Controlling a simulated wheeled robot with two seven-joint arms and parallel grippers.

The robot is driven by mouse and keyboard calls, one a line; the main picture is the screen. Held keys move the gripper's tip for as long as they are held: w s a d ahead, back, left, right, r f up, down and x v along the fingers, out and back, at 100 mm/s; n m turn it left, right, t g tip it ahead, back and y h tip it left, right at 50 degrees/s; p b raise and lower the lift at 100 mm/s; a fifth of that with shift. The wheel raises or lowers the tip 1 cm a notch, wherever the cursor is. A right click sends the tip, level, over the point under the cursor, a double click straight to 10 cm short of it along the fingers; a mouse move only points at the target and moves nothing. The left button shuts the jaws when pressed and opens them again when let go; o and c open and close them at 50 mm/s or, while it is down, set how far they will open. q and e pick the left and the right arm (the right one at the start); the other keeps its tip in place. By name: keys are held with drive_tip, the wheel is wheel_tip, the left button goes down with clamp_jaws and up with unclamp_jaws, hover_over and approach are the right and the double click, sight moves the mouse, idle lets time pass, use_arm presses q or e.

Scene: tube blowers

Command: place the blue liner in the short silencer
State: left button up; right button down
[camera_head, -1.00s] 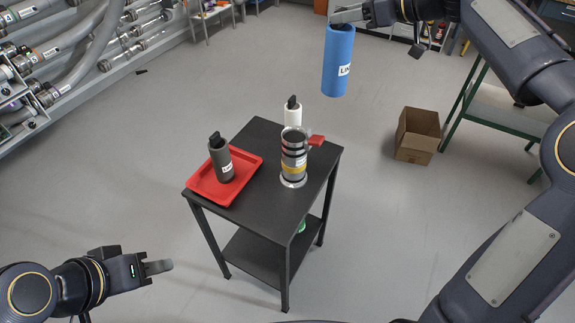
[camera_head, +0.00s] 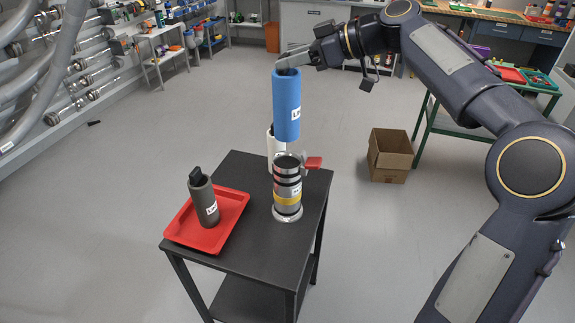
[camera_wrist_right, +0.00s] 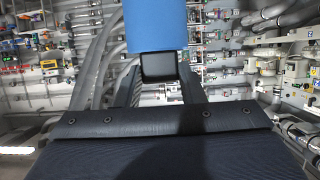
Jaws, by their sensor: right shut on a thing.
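The blue liner (camera_head: 286,106) is an upright blue cylinder with a white label. My right gripper (camera_head: 290,62) is shut on its dark top handle, and the liner also shows in the right wrist view (camera_wrist_right: 155,24). The short silencer (camera_head: 287,190) is a silver and black open-topped cylinder with a yellow band and a red lever, standing on the black table (camera_head: 235,260). The liner hangs over the silencer in the picture, its lower end just above the rim. Whether it is exactly centred, I cannot tell. My left gripper is out of view.
A red tray (camera_head: 232,204) on the table holds a dark grey liner (camera_head: 203,198). A white liner (camera_head: 272,150) stands behind the silencer, partly hidden. A cardboard box (camera_head: 388,155) sits on the floor to the right.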

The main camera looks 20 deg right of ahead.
sight(293, 138)
wheel_tip(293, 138, down, 19)
drive_tip(key=shift+f, duration=0.15)
wheel_tip(293, 138, down, 5)
drive_tip(key=shift+f, duration=0.1)
drive_tip(key=c, duration=1.2)
unclamp_jaws()
